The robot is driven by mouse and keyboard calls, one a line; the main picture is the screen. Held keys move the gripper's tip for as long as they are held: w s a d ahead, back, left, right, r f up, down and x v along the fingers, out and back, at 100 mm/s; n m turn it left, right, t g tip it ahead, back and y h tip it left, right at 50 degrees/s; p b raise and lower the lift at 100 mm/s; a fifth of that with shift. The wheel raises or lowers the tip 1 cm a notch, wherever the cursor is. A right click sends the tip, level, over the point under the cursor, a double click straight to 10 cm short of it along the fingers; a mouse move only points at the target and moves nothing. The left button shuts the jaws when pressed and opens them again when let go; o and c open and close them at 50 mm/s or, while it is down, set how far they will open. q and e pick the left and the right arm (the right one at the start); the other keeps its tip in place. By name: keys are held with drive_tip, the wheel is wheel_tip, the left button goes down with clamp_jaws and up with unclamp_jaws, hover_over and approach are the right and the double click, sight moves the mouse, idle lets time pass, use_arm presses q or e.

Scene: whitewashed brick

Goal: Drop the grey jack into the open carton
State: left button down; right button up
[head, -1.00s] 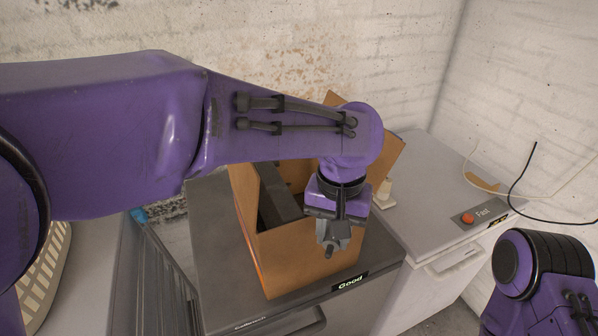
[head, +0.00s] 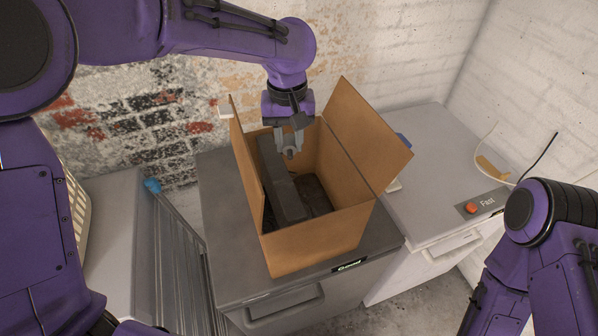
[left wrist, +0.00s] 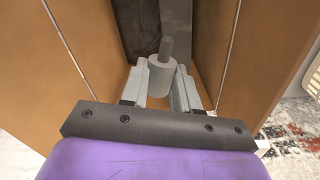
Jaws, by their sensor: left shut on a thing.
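The grey jack (head: 291,152) is held between the fingertips of my left gripper (head: 289,140), which is shut on it and points down. It also shows in the left wrist view (left wrist: 160,82), between the fingers, with a thin darker stem. The open brown carton (head: 320,241) stands on the dark cabinet, flaps up. My left gripper and the jack are over the far part of its opening, with cardboard on both sides in the wrist view. How deep the jack hangs relative to the rim is hard to tell. My right gripper is out of view.
A long grey block (head: 281,185) leans inside the carton over a dark bottom. The carton's right flap (head: 375,140) sticks out upward. The dark cabinet (head: 225,240) carries a "Good" label. A pale cabinet (head: 440,190) with a red button (head: 471,208) stands to the right.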

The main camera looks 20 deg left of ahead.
use_arm(q)
drive_tip(key=shift+w+a, duration=0.2)
drive_tip(key=shift+a, duration=0.15)
wheel_tip(320, 180, down, 6)
drive_tip(key=shift+r, duration=0.1)
drive_tip(key=c, duration=0.8)
unclamp_jaws()
drive_tip(key=shift+o, duration=0.2)
wheel_tip(320, 180, up, 11)
drive_tip(key=shift+f+b, duration=0.2)
drive_tip(key=shift+b, duration=0.6)
